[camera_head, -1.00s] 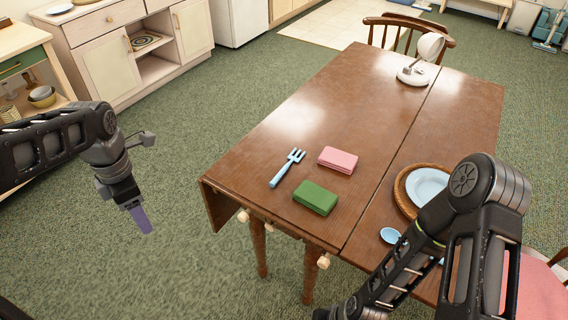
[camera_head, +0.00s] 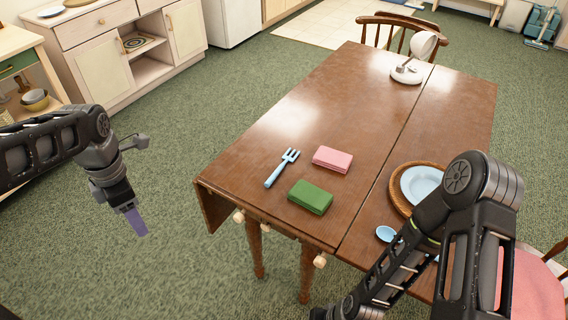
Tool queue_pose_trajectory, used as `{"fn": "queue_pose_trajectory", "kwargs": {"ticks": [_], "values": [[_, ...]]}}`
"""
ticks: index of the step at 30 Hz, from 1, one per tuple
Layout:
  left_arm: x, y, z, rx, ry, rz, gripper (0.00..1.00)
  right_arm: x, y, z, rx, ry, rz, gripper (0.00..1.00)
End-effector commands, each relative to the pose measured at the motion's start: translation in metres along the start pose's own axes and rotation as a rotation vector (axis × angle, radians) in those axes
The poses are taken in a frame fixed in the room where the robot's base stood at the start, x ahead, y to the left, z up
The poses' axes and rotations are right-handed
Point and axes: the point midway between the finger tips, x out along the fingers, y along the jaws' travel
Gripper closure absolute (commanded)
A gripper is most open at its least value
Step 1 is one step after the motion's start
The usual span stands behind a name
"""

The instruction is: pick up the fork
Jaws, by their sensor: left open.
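A light blue fork (camera_head: 282,168) lies flat on the brown wooden table (camera_head: 300,110), near its left edge, with its tines pointing away from me. My left gripper (camera_head: 136,222) hangs over the green carpet, left of the table and apart from the fork. It points down, with a purple-grey finger showing, and is open and empty. My right arm comes in at the lower right, over the table's near right part. Its gripper is not visible.
A pink block (camera_head: 332,159) and a green block (camera_head: 310,196) lie right of the fork. Carpet between left gripper and table is clear.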

Motion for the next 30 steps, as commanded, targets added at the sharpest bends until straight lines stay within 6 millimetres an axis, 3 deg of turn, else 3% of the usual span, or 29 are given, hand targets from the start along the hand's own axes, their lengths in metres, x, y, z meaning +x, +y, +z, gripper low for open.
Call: {"fn": "queue_pose_trajectory", "kwargs": {"ticks": [5,8,11,14,17,22,27,30], "values": [[0.002,0.000,0.001,0.008,-0.001,-0.001,0.45,0.000,0.000,0.000,0.000,0.000,0.000,1.00],[0.013,-0.003,0.008,0.062,-0.013,-0.009,0.45,0.000,0.000,0.000,0.000,0.000,0.000,1.00],[0.040,-0.009,0.026,0.194,-0.044,-0.026,0.45,0.000,0.000,0.000,0.000,0.000,0.000,1.00],[0.083,-0.024,0.053,0.412,-0.103,-0.043,0.45,0.000,0.000,0.000,0.000,0.000,0.000,1.00],[0.139,-0.053,0.084,0.694,-0.186,-0.048,0.45,0.000,0.000,0.000,0.000,0.000,0.000,1.00],[0.232,-0.130,0.122,1.217,-0.336,0.008,0.45,0.000,0.000,0.000,0.000,0.000,0.000,1.00],[0.295,-0.208,0.127,1.661,-0.404,0.117,0.45,0.000,0.000,0.000,0.000,0.000,0.000,1.00],[0.315,-0.239,0.120,1.849,-0.403,0.172,0.45,0.000,0.000,0.000,0.000,0.000,0.000,1.00]]}}
